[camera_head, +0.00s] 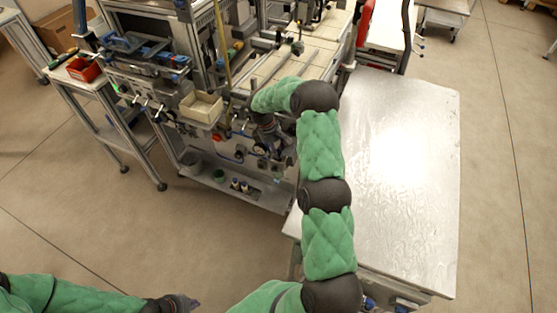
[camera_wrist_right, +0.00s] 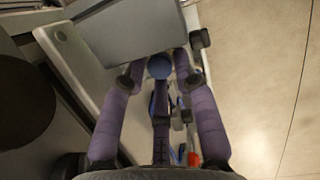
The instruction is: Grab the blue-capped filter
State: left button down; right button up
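In the right wrist view, a round blue cap (camera_wrist_right: 160,67) shows between the fingertips of my right gripper (camera_wrist_right: 160,70). I take it for the filter's cap; the body below it is mostly hidden. In the head view my right arm reaches to the front of the machine, and the right gripper (camera_head: 266,130) is hard to make out among dark fittings there. The filter cannot be told apart in that view. My left gripper (camera_head: 184,302) is low at the bottom edge, away from the machine; its fingers are unclear.
The machine (camera_head: 235,185) has gauges and fittings on its front and a lower shelf with small items. A beige bin (camera_head: 202,107) hangs left of the right gripper. A bare metal table (camera_head: 405,170) stands right of my arm. A side cart (camera_head: 75,68) holds a red bin (camera_head: 84,69).

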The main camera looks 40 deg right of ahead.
jog(key=shift+r, duration=0.1)
grip_shut()
